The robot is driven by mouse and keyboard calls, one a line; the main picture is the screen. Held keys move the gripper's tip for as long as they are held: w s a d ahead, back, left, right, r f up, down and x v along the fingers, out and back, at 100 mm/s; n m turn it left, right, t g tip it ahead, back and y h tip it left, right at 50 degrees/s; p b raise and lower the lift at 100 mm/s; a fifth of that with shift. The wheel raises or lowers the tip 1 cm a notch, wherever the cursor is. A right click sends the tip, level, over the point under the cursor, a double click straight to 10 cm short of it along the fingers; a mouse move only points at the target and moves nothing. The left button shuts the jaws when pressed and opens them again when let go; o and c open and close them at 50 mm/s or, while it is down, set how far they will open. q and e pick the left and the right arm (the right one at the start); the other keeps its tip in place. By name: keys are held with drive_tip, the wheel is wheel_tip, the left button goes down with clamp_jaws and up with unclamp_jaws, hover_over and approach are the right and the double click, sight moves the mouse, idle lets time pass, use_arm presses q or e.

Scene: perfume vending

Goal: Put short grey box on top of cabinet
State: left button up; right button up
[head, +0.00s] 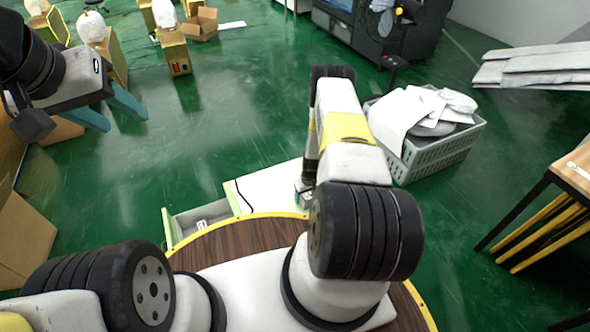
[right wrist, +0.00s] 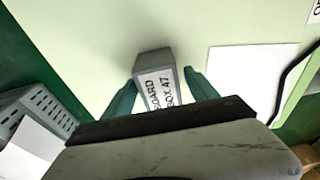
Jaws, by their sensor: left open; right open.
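A short grey box (right wrist: 153,64) with a white printed label stands on a pale surface in the right wrist view. The surface looks like the top of the white cabinet (head: 272,186), whose drawer (head: 200,219) is pulled out in the head view. My right gripper (right wrist: 160,79) is open, with one teal finger on each side of the box. Whether the fingers touch it I cannot tell. In the head view my right arm largely hides the box and that gripper. My left gripper (head: 127,122) is open and empty above the floor at the upper left.
A grey crate (head: 432,152) heaped with white pieces stands right of the cabinet. Cardboard boxes (head: 22,238) are at the left edge. A wooden-topped table (head: 575,170) is at the right. Green floor between them is clear.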

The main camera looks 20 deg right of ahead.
drive_tip(key=shift+r, duration=0.1)
wheel_tip(320, 180, up, 12)
drive_tip(key=s, duration=0.2)
wheel_tip(320, 180, up, 20)
drive_tip(key=f+t, duration=0.1)
hover_over(308, 196)
drive_tip(key=w+a, duration=0.2)
drive_tip(key=w, duration=0.2)
drive_tip(key=s+a+r+t, duration=0.1)
drive_tip(key=a+r, duration=0.1)
drive_tip(key=r, duration=0.6)
drive_tip(key=s+a+r, duration=0.2)
drive_tip(key=r, duration=0.6)
drive_tip(key=s+a+r+t+y, duration=0.1)
drive_tip(key=s+a+r, duration=0.3)
drive_tip(key=s+r, duration=0.8)
drive_tip(key=s+a+r, duration=0.1)
drive_tip(key=s+r, duration=0.3)
drive_tip(key=s, duration=0.2)
drive_tip(key=s+a+r+m+t+y, duration=0.1)
drive_tip(key=s+a+r, duration=0.1)
drive_tip(key=s+r, duration=0.2)
drive_tip(key=s, duration=0.3)
drive_tip(key=shift+a+r, duration=0.15)
drive_tip(key=shift+r, duration=0.2)
